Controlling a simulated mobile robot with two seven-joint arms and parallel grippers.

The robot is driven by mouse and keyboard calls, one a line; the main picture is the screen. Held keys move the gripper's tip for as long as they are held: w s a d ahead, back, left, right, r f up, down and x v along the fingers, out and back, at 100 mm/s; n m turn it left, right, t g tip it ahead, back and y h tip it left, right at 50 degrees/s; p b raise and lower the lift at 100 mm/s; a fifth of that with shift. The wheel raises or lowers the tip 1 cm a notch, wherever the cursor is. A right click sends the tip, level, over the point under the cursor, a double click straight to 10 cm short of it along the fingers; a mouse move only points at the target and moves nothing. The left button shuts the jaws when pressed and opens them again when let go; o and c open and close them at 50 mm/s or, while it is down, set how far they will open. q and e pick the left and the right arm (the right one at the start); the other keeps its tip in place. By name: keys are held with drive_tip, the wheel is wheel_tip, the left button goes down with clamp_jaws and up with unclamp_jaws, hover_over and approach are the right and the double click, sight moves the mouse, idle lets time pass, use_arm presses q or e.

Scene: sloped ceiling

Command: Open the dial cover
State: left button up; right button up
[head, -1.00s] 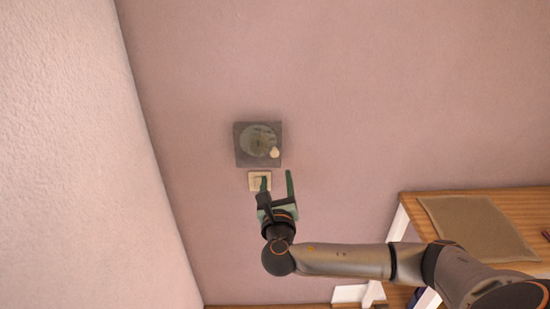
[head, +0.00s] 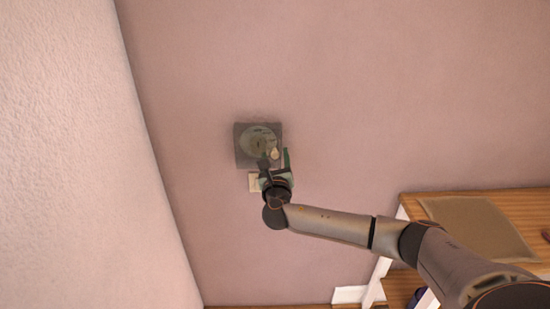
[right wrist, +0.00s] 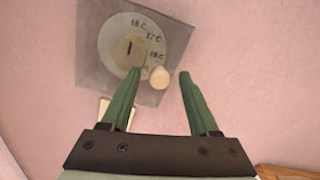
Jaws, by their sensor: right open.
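The dial cover (head: 243,160) is a grey, see-through square box on the pink wall, with a round dial (head: 257,140) behind it. A small cream knob (head: 273,153) sits at its lower right. In the right wrist view the cover (right wrist: 176,22) shows with the dial (right wrist: 118,38), bearing temperature marks, and the knob (right wrist: 159,77). My right gripper (head: 275,157) is open at the cover's lower right, its green fingers (right wrist: 156,84) on either side of the knob. The fingers look apart from the knob; contact cannot be told. My left gripper is not in view.
A cream wall switch (head: 254,183) sits just below the cover, partly hidden by my right gripper. A wooden shelf unit (head: 480,199) with a brown mat (head: 470,228) stands at the lower right. A white sloped surface (head: 80,150) fills the left side.

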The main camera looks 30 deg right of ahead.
clamp_jaws()
idle(0.3)
idle(1.0)
